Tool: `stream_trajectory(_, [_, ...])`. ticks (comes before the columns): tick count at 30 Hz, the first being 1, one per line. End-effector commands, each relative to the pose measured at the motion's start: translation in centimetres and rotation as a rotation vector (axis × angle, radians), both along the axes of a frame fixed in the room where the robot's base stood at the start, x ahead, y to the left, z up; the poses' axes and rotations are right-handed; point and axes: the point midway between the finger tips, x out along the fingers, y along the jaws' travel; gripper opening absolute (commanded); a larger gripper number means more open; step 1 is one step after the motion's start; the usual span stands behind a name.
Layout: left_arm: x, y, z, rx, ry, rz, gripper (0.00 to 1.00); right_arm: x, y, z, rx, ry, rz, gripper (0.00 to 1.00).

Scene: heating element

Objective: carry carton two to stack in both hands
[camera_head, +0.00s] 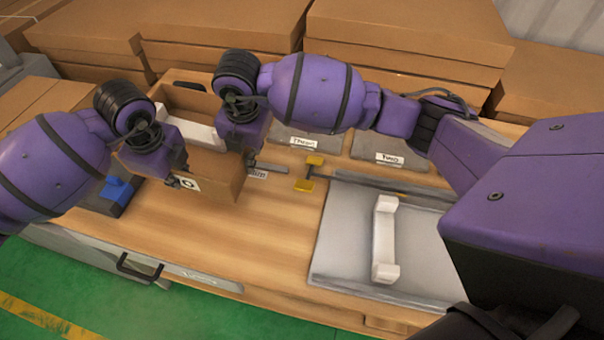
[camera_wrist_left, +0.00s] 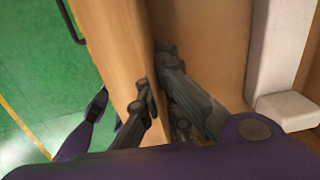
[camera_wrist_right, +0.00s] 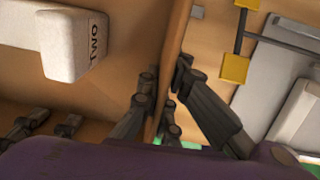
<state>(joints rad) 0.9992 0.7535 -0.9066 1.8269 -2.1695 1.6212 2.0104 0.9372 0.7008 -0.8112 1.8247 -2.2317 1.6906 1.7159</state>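An open cardboard carton (camera_head: 217,174) stands at the left of the wooden bench, with a white block (camera_head: 190,122) inside. A white label with partly hidden lettering is on its front; the right wrist view shows "TWO" on the white block (camera_wrist_right: 75,45). My left gripper (camera_head: 178,182) has its fingers on both sides of the carton's front wall (camera_wrist_left: 140,45), closed on it. My right gripper (camera_head: 250,158) likewise pinches the right wall (camera_wrist_right: 174,50). Whether the carton's bottom touches the bench is hard to tell.
A grey slab with a white handle (camera_head: 384,240) lies at the bench's right. A yellow-ended part (camera_head: 309,172) and labelled grey plates (camera_head: 388,153) lie mid-bench. Stacked flat cartons (camera_head: 400,35) line the back. A blue-topped item (camera_head: 117,190) sits left of the carton.

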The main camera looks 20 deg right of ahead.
Motion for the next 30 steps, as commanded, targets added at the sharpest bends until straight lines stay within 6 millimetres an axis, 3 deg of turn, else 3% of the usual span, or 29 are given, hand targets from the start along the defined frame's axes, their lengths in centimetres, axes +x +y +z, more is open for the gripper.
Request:
stream_trajectory(16, [-0.1,-0.2,1.0,-0.006,-0.008,-0.001,0.00,-0.1,0.1,0.9,0.002,-0.004,0.000,0.00])
stream_trajectory(30, [-2.3,-0.2,7.2,-0.006,-0.009,-0.002,0.00,-2.4,0.1,7.0,0.004,-0.003,0.001,0.00])
